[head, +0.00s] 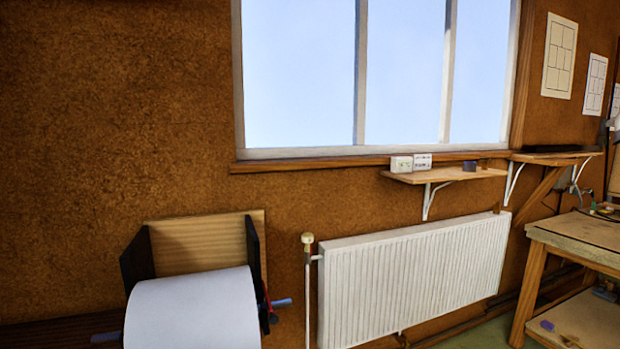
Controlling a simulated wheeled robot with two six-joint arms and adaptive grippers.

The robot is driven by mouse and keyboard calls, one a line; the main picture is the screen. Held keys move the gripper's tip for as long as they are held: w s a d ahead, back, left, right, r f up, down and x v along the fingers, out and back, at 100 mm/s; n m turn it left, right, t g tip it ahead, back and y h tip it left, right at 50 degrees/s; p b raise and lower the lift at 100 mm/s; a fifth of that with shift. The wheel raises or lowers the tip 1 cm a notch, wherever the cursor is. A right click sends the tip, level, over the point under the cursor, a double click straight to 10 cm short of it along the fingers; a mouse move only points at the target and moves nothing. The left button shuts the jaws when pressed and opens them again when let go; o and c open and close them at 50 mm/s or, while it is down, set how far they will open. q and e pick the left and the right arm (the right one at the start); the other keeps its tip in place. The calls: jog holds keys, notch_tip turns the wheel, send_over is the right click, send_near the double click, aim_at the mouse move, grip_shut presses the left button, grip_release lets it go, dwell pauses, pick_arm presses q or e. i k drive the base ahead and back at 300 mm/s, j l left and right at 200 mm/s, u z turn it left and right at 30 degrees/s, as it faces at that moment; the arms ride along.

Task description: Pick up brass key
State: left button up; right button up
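I see no brass key in the head view. Any small item on the workbench (580,232) at the right edge is too small to make out as a key. Neither of my grippers shows in this view.
A paper roll (192,312) in a wooden holder stands at the lower left. A white radiator (410,275) hangs under the window (400,75). A wooden shelf (448,175) above it carries small boxes (411,162). Green floor shows between radiator and workbench.

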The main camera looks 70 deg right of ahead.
aim_at(486, 160)
jog(key=z, duration=3.4)
jog(key=i+u, duration=0.4)
jog(key=i, duration=0.55)
